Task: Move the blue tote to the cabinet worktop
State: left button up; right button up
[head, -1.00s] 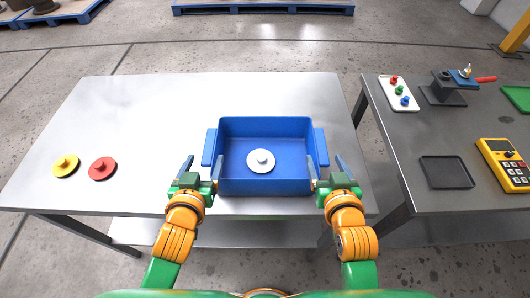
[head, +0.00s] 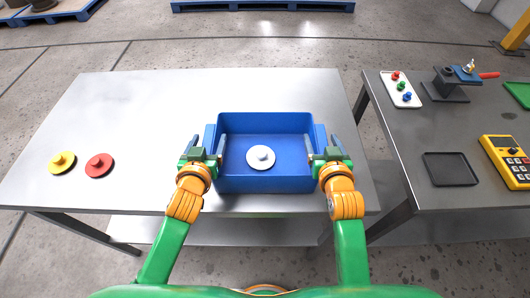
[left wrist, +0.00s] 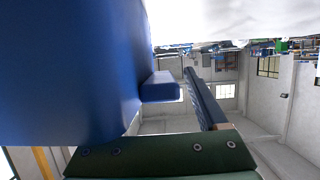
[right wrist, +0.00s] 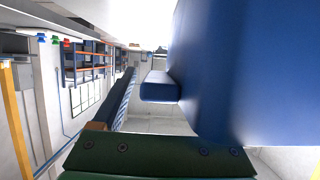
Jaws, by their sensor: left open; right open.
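The blue tote (head: 290,170) stands on the light metal table (head: 130,115), with a white knobbed disc (head: 261,155) inside. A blue handle ledge sticks out on each side. My left gripper (head: 206,147) is open at the tote's left side, and my right gripper (head: 323,146) is open at its right side. Each has one finger outside the handle and one near the side wall. In the left wrist view, the left handle (left wrist: 161,87) lies between the wall and one finger. The right wrist view shows the right handle (right wrist: 159,87) likewise. No cabinet is clearly identifiable.
A yellow disc (head: 61,162) and a red disc (head: 99,165) lie on the table's left. Across a gap, a darker table (head: 420,135) at right holds a white tray (head: 401,88), a black tray (head: 450,169), a vise-like stand and a yellow device (head: 507,160).

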pick_arm(q)
grip_shut()
pick_arm(e)
jog(key=shift+w, duration=0.1)
grip_shut()
pick_arm(q)
jog(key=shift+w, duration=0.1)
dwell(1.1)
